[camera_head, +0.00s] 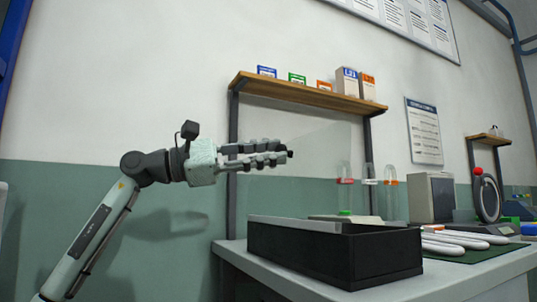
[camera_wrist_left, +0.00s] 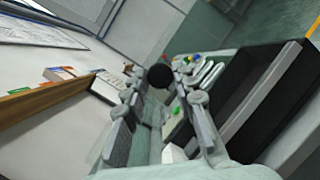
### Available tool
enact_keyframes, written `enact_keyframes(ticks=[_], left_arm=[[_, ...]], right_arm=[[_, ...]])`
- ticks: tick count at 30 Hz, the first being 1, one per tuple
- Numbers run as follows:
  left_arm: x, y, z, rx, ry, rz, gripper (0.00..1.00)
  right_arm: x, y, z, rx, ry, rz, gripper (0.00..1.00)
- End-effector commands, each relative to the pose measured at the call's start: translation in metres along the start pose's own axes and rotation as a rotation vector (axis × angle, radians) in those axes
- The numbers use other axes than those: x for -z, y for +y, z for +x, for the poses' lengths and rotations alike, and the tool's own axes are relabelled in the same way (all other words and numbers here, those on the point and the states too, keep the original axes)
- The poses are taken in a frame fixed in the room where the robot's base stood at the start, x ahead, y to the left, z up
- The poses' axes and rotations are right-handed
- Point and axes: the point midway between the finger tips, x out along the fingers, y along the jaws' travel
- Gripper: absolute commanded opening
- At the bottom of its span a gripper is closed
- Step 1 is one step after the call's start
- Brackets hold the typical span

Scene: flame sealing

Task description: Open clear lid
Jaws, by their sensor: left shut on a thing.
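My left gripper (camera_head: 276,156) reaches in from the left above the black box. My right gripper is not in view.
A wooden shelf (camera_head: 300,94) with small boxes hangs on the wall behind. Clear tubes with coloured bands (camera_head: 390,198) stand behind the black box. White rods (camera_head: 455,241) lie on a green mat (camera_head: 480,254) to the right. A grey device (camera_head: 431,198) stands farther back.

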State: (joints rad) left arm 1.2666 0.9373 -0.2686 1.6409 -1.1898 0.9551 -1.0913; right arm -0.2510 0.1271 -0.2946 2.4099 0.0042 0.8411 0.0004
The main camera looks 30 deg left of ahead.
Motion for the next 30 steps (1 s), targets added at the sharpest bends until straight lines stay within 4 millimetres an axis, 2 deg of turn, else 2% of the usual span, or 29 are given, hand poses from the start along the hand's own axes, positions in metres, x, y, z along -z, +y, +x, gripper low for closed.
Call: enact_keyframes(ticks=[2, 3, 8, 16, 20, 23, 30], left_arm=[[0.0, 0.0, 0.0, 0.001, -0.001, 0.0, 0.0], [0.0, 0.0, 0.0, 0.001, 0.0, 0.0, 0.29], [0.0, 0.0, 0.0, 0.001, 0.0, 0.0, 0.47], [0.0, 0.0, 0.0, 0.0, 0.0, 0.0, 0.47], [0.001, 0.0, -0.009, -0.001, 0.002, -0.001, 0.47], [0.001, 0.001, -0.026, -0.002, 0.003, 0.0, 0.47], [0.003, 0.0, -0.077, -0.001, 0.006, -0.003, 0.47]], right_arm=[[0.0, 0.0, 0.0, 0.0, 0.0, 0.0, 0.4], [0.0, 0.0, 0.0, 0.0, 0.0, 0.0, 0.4], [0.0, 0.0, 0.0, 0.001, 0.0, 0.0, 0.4], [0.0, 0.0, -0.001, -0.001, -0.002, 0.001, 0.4], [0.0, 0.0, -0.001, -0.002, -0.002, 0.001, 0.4], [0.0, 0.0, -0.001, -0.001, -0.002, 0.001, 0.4], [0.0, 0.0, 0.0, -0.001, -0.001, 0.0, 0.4]])
